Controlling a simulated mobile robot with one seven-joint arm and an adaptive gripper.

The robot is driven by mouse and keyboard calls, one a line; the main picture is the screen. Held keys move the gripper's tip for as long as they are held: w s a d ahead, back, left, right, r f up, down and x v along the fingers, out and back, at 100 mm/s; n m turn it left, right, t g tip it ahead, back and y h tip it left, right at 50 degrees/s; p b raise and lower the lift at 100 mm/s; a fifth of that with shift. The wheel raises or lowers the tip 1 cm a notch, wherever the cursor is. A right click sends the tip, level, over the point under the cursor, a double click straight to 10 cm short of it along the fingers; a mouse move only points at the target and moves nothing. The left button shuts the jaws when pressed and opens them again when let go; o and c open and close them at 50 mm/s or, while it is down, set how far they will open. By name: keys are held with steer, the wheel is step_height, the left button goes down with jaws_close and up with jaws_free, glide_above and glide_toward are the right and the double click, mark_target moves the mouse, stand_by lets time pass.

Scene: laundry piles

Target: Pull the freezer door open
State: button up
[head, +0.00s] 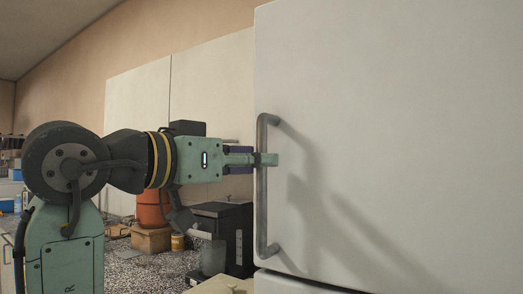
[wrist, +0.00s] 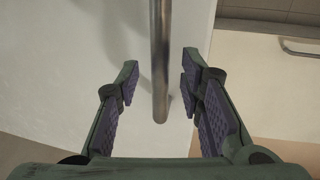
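The freezer door (head: 400,110) is a large white panel filling the right of the head view. It looks shut. Its handle (head: 262,215) is a vertical grey metal bar near the door's left edge. My gripper (head: 266,159) is level with the upper-middle part of the handle. In the wrist view, the handle (wrist: 160,50) runs down between my two open fingers (wrist: 160,72), with a gap visible on both sides. The door surface (wrist: 65,45) shows behind the left finger.
Left of the freezer is a counter with a black appliance (head: 222,222), an orange pot (head: 150,208) and a wooden box (head: 151,239). Pale cabinets (head: 138,95) hang behind my arm. A lower door seam runs beneath the freezer door.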

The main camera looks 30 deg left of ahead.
steer(key=shift+x, duration=1.25)
steer(key=shift+c, duration=0.5)
jaws_close()
